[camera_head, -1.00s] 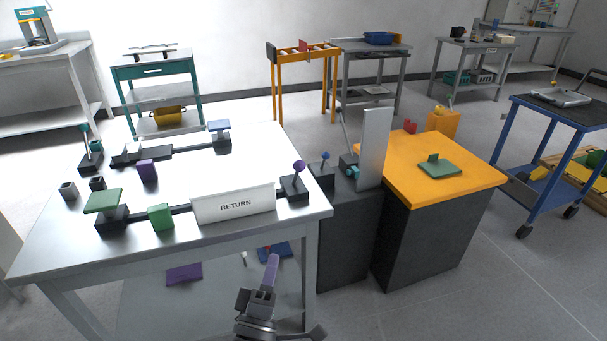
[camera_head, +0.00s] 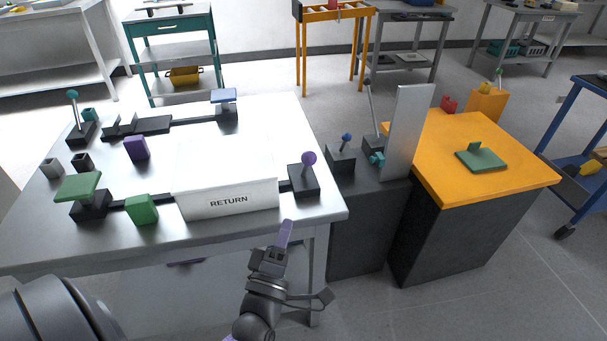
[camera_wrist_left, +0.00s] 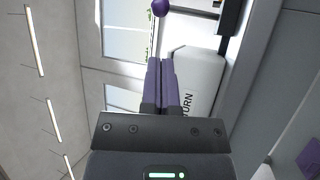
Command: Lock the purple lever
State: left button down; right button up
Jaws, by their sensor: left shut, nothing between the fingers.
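The purple lever (camera_head: 309,160) is a purple ball on a short stick rising from a black base (camera_head: 304,182) at the front right corner of the metal table. Its purple ball (camera_wrist_left: 161,7) also shows at the top edge of the left wrist view. My left gripper (camera_head: 287,226), with purple fingers, is in front of the table's front edge, below and left of the lever, and apart from it. In the left wrist view its fingers (camera_wrist_left: 160,62) are together and empty, pointing toward the ball. My right gripper is not in view.
The white RETURN box (camera_head: 228,200) stands left of the lever. A green block (camera_head: 141,209) and a purple block (camera_head: 136,148) are further left. A blue-ball lever (camera_head: 346,139) and an upright grey panel (camera_head: 408,130) stand on the dark cabinet at right.

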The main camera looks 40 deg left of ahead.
pick_arm(q)
jog(key=b+x, duration=0.2)
jog(key=x, duration=0.8)
jog(key=shift+w, duration=0.2)
jog(key=shift+w+a+r, duration=0.3)
jog(key=shift+w, duration=0.25)
